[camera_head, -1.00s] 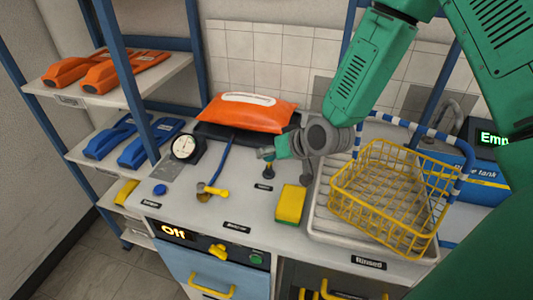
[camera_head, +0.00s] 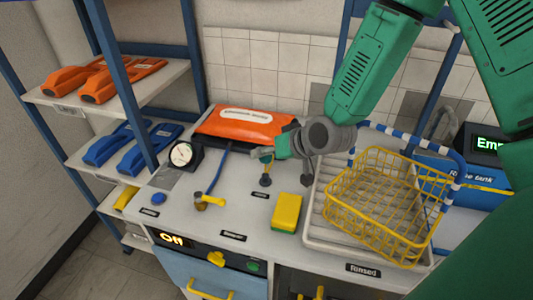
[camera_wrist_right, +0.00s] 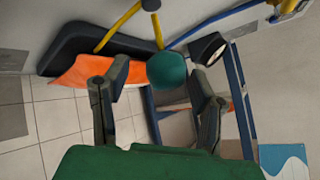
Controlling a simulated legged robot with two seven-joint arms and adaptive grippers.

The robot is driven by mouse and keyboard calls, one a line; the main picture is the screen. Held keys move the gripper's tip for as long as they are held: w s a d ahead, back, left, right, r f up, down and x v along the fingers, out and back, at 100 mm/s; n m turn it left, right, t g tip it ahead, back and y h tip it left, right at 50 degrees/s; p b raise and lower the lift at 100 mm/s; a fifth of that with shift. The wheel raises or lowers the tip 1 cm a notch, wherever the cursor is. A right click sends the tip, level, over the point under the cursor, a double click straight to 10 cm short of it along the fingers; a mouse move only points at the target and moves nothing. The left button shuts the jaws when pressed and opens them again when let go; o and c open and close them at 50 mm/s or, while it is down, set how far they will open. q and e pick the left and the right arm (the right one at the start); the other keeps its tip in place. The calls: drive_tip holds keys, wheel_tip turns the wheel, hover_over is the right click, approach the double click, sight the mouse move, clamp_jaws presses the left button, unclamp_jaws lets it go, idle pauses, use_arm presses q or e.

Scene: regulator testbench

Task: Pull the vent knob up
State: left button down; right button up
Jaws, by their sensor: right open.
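The vent knob stands on the bench left of the sponge. In the head view its dark base (camera_head: 265,182) shows below my right gripper (camera_head: 262,153), with a thin yellowish stem above it. In the wrist view a round teal cap (camera_wrist_right: 165,70), which looks like the top of the knob, lies between the fingers of the right gripper (camera_wrist_right: 158,88). The fingers are apart, one on each side of the cap, with visible gaps. In the head view the gripper hides most of the cap. My left gripper is not in view.
An orange bag (camera_head: 245,122) lies behind the knob. A yellow sponge (camera_head: 287,212) stands in front, with a yellow wire basket (camera_head: 375,205) in a white tray to the right. A gauge (camera_head: 185,155) and a yellow-handled valve (camera_head: 210,200) stand to the left.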

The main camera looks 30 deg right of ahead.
drive_tip(key=v, duration=0.6)
drive_tip(key=shift+s+r, duration=0.2)
drive_tip(key=shift+s, duration=0.15)
drive_tip(key=shift+r, duration=0.1)
